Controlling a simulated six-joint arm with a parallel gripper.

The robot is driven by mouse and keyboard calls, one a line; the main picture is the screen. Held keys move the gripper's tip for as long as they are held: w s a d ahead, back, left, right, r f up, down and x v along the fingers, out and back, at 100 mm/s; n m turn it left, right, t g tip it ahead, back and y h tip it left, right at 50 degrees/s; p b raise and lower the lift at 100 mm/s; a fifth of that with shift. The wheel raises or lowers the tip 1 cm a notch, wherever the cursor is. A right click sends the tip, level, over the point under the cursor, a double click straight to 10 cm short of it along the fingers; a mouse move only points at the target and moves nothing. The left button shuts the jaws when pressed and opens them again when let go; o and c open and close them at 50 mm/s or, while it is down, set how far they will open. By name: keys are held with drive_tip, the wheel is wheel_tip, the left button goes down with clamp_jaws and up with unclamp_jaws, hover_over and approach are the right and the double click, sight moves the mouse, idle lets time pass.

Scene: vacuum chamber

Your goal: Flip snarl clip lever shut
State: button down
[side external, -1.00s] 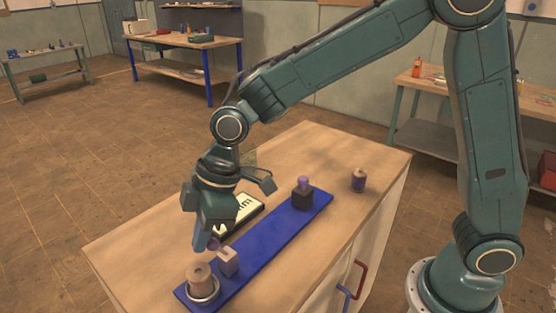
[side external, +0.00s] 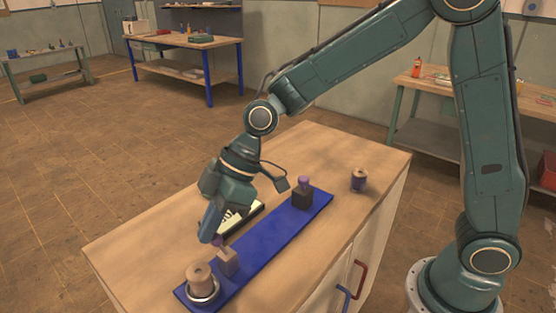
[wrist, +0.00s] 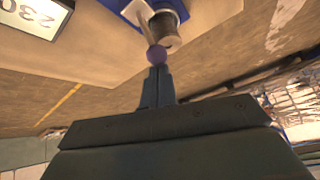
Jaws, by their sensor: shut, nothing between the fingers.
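The snarl clip looks like a small wooden block (side external: 228,262) with a purple ball-ended lever (side external: 218,241), on the near part of a long blue board (side external: 262,242). The purple ball (wrist: 156,54) shows in the wrist view just beyond my fingertips. My gripper (side external: 206,239) is shut and empty, tilted, with its tips down beside the ball on its left. I cannot tell whether they touch. A wooden spool (side external: 199,276) stands in a metal ring at the board's near end, beside the clip.
A dark block with a purple top (side external: 302,195) stands at the board's far end. A spool with purple thread (side external: 359,180) stands on the bench to the right. A display with digits (wrist: 32,14) lies behind my gripper, left of the board. The bench's front left is clear.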

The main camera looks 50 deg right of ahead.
drive_tip(key=d+y, duration=0.3)
drive_tip(key=shift+d+m+y, duration=0.1)
drive_tip(key=shift+m+y, duration=0.2)
drive_tip(key=shift+y, duration=0.1)
drive_tip(key=shift+d, duration=0.3)
drive_tip(key=shift+r, duration=0.1)
drive_tip(key=shift+r, duration=0.7)
drive_tip(key=shift+w+a+r, duration=0.1)
drive_tip(key=shift+r, duration=0.05)
